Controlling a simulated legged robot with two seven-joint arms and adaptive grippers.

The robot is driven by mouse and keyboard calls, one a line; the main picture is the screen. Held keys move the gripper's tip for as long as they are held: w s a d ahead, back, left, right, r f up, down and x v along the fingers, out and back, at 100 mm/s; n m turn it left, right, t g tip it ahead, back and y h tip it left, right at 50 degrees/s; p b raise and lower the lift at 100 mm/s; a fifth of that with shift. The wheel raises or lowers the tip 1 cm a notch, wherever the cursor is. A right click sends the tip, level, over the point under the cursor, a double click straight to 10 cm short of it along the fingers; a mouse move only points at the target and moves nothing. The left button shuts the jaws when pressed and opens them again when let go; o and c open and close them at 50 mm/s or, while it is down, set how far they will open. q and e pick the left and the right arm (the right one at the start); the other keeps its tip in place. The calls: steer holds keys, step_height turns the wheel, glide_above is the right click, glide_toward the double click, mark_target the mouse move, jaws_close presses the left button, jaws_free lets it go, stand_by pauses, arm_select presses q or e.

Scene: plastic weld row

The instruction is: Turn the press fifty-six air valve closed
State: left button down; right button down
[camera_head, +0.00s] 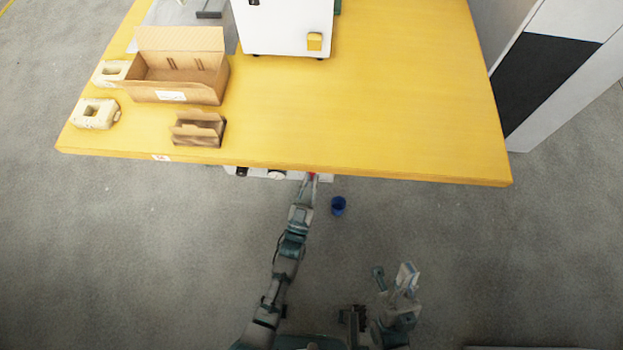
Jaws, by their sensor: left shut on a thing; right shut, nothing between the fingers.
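A narrow white panel (290,176) shows just under the front edge of the yellow table, with dark and white round parts on it. A small red piece (312,175), which looks like the air valve's handle, shows at its right part. My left gripper (312,179) reaches up to the table edge and is shut on this red piece. The fingers and table edge hide most of the valve, so its angle cannot be told. My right gripper (408,272) is shut and empty, low in the picture, well away from the table.
The yellow table (400,110) carries an open cardboard box (178,92), a smaller brown box (198,130), two beige blocks (96,114) and a white machine (285,28). The table's right half is clear.

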arm_select(q)
steer(key=shift+r, duration=0.55)
steer(key=c, duration=1.3)
jaws_free()
steer(key=shift+o, duration=0.5)
steer(key=shift+f, duration=0.25)
steer(key=shift+s+f, duration=0.2)
steer(key=shift+s, duration=0.15)
steer(key=v, duration=1.1)
steer(key=shift+s, duration=0.1)
